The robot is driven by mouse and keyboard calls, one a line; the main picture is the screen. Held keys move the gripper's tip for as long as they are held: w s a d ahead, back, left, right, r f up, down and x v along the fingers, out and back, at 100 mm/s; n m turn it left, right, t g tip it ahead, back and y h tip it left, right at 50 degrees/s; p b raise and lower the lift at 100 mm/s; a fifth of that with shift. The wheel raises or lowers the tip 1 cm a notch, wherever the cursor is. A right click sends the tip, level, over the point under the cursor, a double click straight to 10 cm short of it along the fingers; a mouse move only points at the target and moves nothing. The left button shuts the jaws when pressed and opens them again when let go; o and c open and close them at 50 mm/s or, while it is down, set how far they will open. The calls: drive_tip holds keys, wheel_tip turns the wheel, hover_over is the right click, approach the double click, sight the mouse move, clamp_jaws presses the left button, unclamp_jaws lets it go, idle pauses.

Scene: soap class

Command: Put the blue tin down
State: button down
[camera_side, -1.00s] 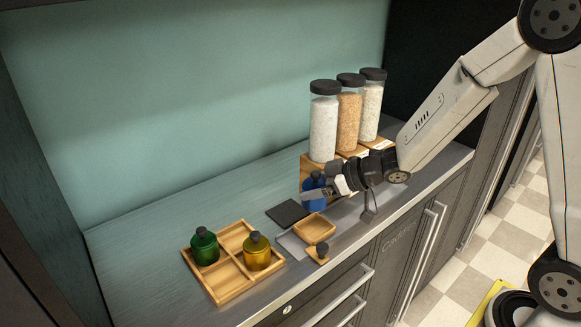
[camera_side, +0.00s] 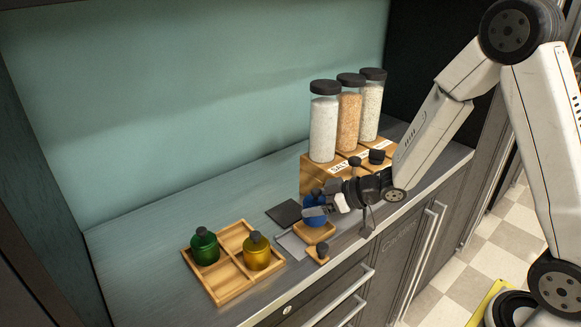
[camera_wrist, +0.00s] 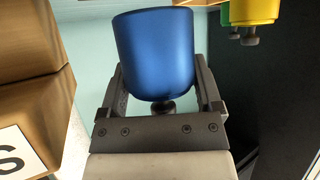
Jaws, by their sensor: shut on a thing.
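The blue tin (camera_side: 315,219), with a dark knob on its lid, is between the fingers of my gripper (camera_side: 318,210), which is shut on it. In the side view the tin is at the small square wooden tray (camera_side: 316,238) and hides most of its inside. I cannot tell whether its bottom touches the tray. The wrist view shows the smooth blue body (camera_wrist: 155,50) between both fingers, knob towards the palm.
A wooden tray with compartments (camera_side: 228,292) holds a green tin (camera_side: 205,247) and a yellow tin (camera_side: 257,253). A dark square pad (camera_side: 284,212) and a small dark-knobbed stamp (camera_side: 320,254) lie nearby. Tall jars (camera_side: 323,128) stand on a wooden rack behind. The left counter is clear.

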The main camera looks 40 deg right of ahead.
drive_tip(key=shift+f, duration=1.75)
drive_tip(key=shift+f, duration=0.1)
unclamp_jaws()
drive_tip(key=shift+r, duration=0.2)
drive_tip(key=v, duration=1.2)
drive_tip(key=shift+f, duration=0.15)
